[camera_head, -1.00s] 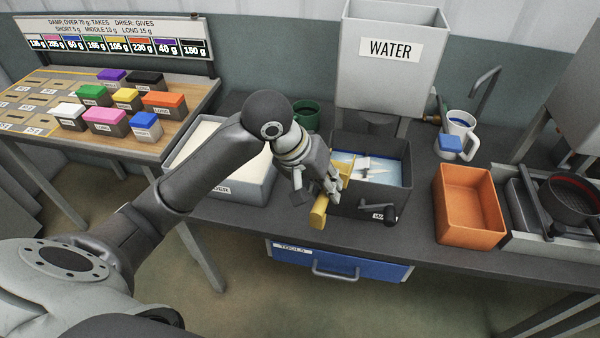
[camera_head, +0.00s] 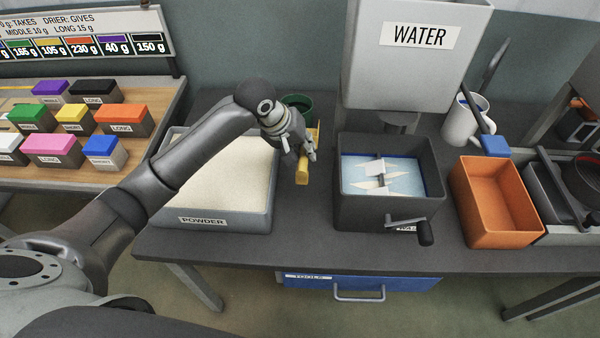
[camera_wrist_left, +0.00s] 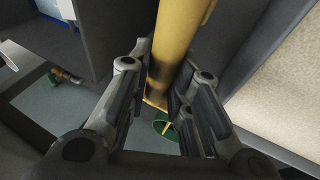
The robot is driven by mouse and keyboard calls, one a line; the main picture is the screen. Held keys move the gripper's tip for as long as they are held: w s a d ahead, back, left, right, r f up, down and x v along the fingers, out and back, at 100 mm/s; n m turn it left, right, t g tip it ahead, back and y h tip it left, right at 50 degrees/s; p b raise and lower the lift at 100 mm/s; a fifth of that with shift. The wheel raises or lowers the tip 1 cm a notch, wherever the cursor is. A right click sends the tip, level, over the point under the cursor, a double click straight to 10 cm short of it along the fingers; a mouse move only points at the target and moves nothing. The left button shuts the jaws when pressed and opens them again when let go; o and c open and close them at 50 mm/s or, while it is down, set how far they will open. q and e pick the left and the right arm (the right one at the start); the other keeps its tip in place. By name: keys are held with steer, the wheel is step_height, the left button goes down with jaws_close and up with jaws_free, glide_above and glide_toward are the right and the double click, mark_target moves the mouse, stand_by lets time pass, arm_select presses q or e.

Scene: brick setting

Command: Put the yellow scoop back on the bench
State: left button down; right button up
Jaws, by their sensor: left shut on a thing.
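The yellow scoop (camera_head: 303,171) is in my left gripper (camera_head: 301,150), over the dark bench (camera_head: 300,222) between the powder tray and the black water box. In the left wrist view, the scoop's yellow shaft (camera_wrist_left: 178,50) runs between the two fingers of my left gripper (camera_wrist_left: 160,105), which is shut on it. Part of the scoop is hidden by the gripper in the head view. I cannot tell whether the scoop touches the bench. My right gripper is not in view.
The powder tray (camera_head: 205,217) is on the left. The black box (camera_head: 385,214) with blue water and a crank is on the right, below the WATER tank (camera_head: 415,60). An orange bin (camera_head: 495,200) stands further right. A green cup (camera_head: 297,103) is behind the gripper.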

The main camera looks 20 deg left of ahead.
arm_select(q)
steer(key=shift+n, duration=0.4)
steer(key=f, duration=0.2)
steer(key=w+f, duration=0.1)
steer(key=f, duration=0.2)
steer(key=f+p, duration=0.1)
steer(key=f, duration=0.2)
steer(key=shift+w+a, duration=0.1)
steer(key=shift+w, duration=0.2)
step_height(320, 180, down, 3)
steer(key=shift+f, duration=0.6)
steer(key=c, duration=1.3)
jaws_free()
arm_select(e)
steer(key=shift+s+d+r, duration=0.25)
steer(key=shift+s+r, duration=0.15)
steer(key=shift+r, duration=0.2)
